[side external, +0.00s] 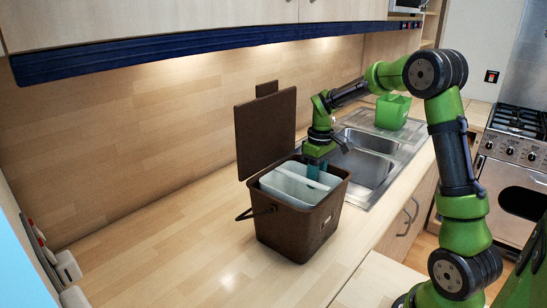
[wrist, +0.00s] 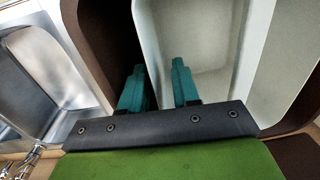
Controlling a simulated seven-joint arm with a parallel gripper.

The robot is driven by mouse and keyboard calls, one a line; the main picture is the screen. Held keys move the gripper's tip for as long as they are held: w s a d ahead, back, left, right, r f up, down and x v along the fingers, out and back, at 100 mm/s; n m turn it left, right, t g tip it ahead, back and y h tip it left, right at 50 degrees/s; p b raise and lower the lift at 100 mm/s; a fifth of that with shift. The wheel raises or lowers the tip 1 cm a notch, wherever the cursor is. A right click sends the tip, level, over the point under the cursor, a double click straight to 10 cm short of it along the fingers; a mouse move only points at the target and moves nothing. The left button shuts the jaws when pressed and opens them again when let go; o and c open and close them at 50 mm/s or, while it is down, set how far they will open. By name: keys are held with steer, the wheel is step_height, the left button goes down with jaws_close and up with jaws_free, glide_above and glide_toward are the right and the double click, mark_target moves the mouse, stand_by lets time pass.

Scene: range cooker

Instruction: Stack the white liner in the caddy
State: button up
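The brown caddy (side external: 290,232) stands upright on the wooden counter with its lid (side external: 265,133) raised at the back. The white liner (side external: 287,187) sits inside it, its rim near the caddy's rim. A pale strip crosses the liner's middle. My gripper (side external: 317,170) points down at the caddy's far right side. In the wrist view its teal fingers (wrist: 158,88) are apart, with the liner's wall (wrist: 152,40) between them. One finger is in the dark gap beside the liner, the other inside it. Contact with the wall cannot be told.
A steel sink (side external: 368,165) lies to the right of the caddy. A green bin (side external: 392,112) stands on the drainer behind it. The caddy's handle (side external: 258,212) sticks out to the left. The counter (side external: 165,245) at left front is clear. Wall cabinets (side external: 160,20) hang above.

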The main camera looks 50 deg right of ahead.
step_height(320, 180, up, 13)
steer(key=s+a+r+m+t, duration=0.1)
steer(key=s+a+t, duration=0.15)
steer(key=a, duration=0.35)
steer(key=s+a+r+t, duration=0.1)
steer(key=s+a+r, duration=0.1)
steer(key=s+a, duration=0.3)
steer(key=s+a+f+m+t+y, duration=0.1)
steer(key=s+a+f+m+t, duration=0.2)
steer(key=s+a, duration=0.5)
steer(key=shift+a+f+t, duration=0.25)
steer(key=shift+f+t, duration=0.1)
steer(key=shift+f, duration=0.4)
